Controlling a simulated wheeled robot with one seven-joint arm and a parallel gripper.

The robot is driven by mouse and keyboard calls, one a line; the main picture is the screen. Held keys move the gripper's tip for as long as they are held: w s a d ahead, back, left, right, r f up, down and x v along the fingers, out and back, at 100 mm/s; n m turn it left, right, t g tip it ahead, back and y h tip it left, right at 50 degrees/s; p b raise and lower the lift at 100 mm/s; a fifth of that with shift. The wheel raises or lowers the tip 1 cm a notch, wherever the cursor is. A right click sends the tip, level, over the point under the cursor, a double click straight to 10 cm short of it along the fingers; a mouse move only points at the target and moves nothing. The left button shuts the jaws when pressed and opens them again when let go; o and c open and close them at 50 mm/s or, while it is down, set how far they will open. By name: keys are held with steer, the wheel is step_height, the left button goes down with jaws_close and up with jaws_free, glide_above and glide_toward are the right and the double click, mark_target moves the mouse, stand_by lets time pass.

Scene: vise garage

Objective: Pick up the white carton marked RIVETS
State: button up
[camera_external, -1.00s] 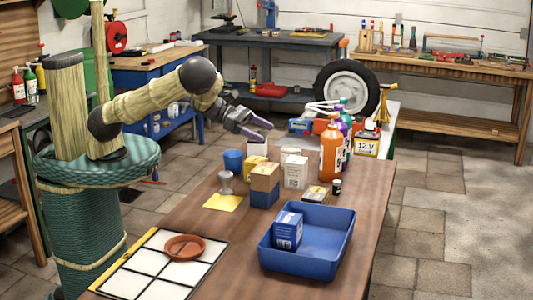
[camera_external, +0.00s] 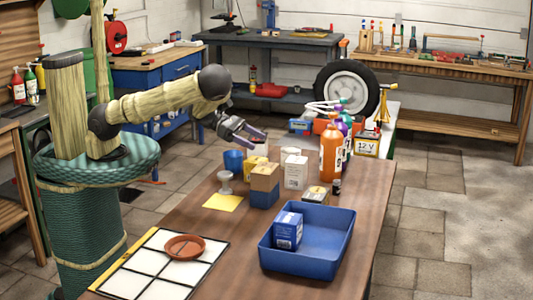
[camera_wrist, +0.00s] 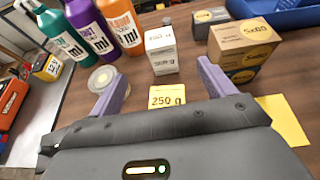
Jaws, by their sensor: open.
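A white carton (camera_external: 295,171) stands upright on the brown table, right of a brown-over-blue carton stack. In the wrist view a white carton (camera_wrist: 161,50) stands beyond the fingertips; its print is too small to read as RIVETS. My gripper (camera_external: 262,141) is open and empty above the table's far part, up and left of that carton. In the wrist view its purple fingers (camera_wrist: 163,72) are spread, with a yellow label marked 250 g (camera_wrist: 167,98) showing between them. The white carton is apart from both fingers.
The brown carton (camera_wrist: 245,45) is close to the right finger, and a round pale-lidded can (camera_wrist: 103,78) is by the left one. Bottles (camera_external: 331,150) stand at the right edge. A blue tray (camera_external: 335,240) holds a blue box.

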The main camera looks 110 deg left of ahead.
mark_target(290, 159)
steer(key=p+x, duration=0.1)
steer(key=x, duration=1)
steer(key=shift+p, duration=0.35)
steer(key=shift+w+f, duration=0.2)
steer(key=shift+w, duration=0.2)
steer(key=shift+p+x, duration=0.7)
steer(key=shift+x, duration=1.9)
steer(key=shift+a, duration=0.1)
steer(key=c, duration=1.3)
